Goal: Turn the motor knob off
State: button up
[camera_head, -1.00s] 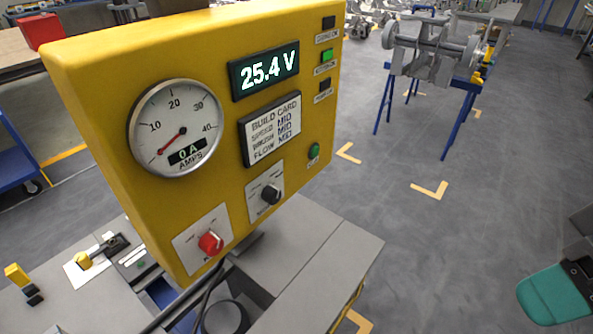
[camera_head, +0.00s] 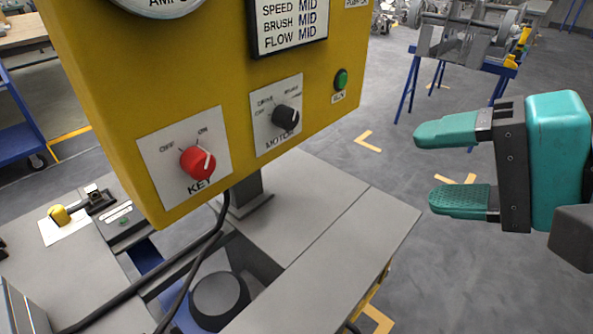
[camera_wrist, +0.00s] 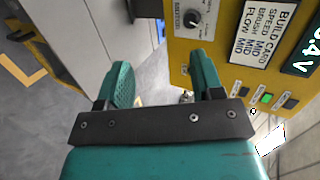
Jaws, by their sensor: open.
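The motor knob (camera_head: 286,117) is a small black dial on a white plate marked MOTOR, low on the yellow panel (camera_head: 235,75). I cannot clearly read its pointer position. It also shows near the top of the wrist view (camera_wrist: 190,18), rotated. My gripper (camera_head: 428,167) is teal with a dark bracket. It is open and empty, to the right of the panel and apart from the knob. In the wrist view its fingers (camera_wrist: 162,68) are spread, with the panel beyond them. Nothing hides the knob.
A red key knob (camera_head: 198,161) sits left of the motor plate, and a green button (camera_head: 341,79) to its right. A build card (camera_head: 289,20) is above. Black cables (camera_head: 205,250) hang below the panel, over a grey deck (camera_head: 310,215).

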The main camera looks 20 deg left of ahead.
notch_tip(320, 180, down, 4)
jog(key=w+a+f+m+t+y+b, duration=0.1)
jog(key=w+a+m+t+y+b, duration=0.15)
jog(key=m+b, duration=0.4)
jog(key=m+t+y+p, duration=0.1)
jog(key=m+y+p, duration=0.15)
jog(key=p, duration=0.65)
send_near(293, 121)
jog(key=shift+h, duration=0.3)
jog(key=p+x, duration=0.1)
jog(key=x, duration=0.1)
jog(key=p+x, duration=0.2)
jog(key=x, duration=0.1)
jog(key=r+p+x, duration=0.1)
jog(key=x, duration=0.1)
jog(key=shift+a, duration=0.45)
jog(key=shift+w+a+f+p, duration=0.1)
jog(key=shift+w+a+p, duration=0.1)
jog(key=shift+a, duration=0.15)
jog(key=shift+w+a+f+p, duration=0.1)
jog(key=shift+a+f+p, duration=0.05)
jog(key=shift+a, duration=0.2)
jog(key=shift+c, duration=0.4)
jog(key=c, duration=0.9)
jog(key=shift+o, duration=0.2)
